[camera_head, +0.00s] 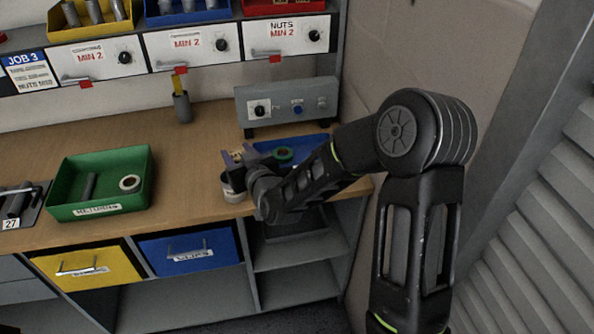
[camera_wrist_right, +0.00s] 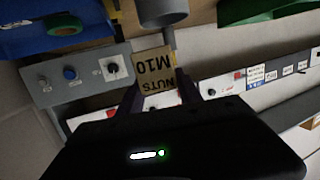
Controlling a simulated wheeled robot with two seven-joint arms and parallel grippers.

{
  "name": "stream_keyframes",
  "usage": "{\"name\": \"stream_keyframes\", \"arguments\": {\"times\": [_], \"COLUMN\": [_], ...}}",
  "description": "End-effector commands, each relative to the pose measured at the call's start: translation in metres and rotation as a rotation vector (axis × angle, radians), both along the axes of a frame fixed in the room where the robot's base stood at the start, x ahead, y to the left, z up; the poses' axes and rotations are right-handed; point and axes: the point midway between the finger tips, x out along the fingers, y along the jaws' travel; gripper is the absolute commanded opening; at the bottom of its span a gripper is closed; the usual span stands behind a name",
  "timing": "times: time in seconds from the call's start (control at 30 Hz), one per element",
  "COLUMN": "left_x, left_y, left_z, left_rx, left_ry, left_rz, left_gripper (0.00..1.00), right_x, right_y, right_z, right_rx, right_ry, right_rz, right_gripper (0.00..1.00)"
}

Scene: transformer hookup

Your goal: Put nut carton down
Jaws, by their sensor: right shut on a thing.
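The nut carton (camera_wrist_right: 154,68) is a small tan box marked NUTS M10. In the right wrist view its lettering is upside down, and it sits between the fingers of my right gripper (camera_wrist_right: 158,92), which is shut on it. In the head view my right gripper (camera_head: 241,163) is over the right part of the wooden workbench (camera_head: 190,147), in front of the grey control box (camera_head: 287,101). The carton is small and mostly hidden there, so I cannot tell whether it touches anything below. My left gripper is not in view.
A small round tin (camera_head: 232,188) stands at the bench's front edge, just below the gripper. A blue tray (camera_head: 313,143) with a green ring lies to the right. A green returns bin (camera_head: 66,193) is at left. Bare bench lies between bin and tin.

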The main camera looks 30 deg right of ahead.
Motion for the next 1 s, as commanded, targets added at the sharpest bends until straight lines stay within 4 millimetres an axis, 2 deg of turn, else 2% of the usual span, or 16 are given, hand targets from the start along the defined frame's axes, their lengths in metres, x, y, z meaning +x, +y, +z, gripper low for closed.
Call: {"name": "stream_keyframes", "arguments": {"times": [0.03, 0.17, 0.2, 0.4, 0.5, 0.6, 0.67, 1.0], "left_x": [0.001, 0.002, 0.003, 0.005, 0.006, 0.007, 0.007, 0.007], "left_y": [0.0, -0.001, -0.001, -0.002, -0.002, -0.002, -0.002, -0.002], "left_z": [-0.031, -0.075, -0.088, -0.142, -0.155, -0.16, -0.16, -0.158], "left_rx": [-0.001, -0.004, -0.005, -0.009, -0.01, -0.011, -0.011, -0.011], "left_ry": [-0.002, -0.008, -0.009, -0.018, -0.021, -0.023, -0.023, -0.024], "left_rz": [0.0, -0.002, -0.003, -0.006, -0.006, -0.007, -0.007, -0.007], "left_gripper": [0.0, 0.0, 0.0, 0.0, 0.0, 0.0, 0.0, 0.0], "right_x": [0.01, 0.027, 0.03, 0.026, 0.019, 0.014, 0.012, 0.012], "right_y": [-0.021, -0.082, -0.103, -0.197, -0.227, -0.243, -0.246, -0.247], "right_z": [-0.015, -0.021, -0.021, -0.01, -0.002, 0.004, 0.006, 0.005], "right_rx": [-0.006, -0.01, -0.01, -0.006, 0.001, 0.004, 0.005, 0.005], "right_ry": [-0.011, -0.015, -0.014, -0.012, -0.009, -0.005, -0.003, 0.0], "right_rz": [-0.024, -0.091, -0.113, -0.223, -0.261, -0.282, -0.287, -0.288], "right_gripper": [0.0, 0.0, 0.0, 0.0, 0.0, 0.0, 0.0, 0.0]}}
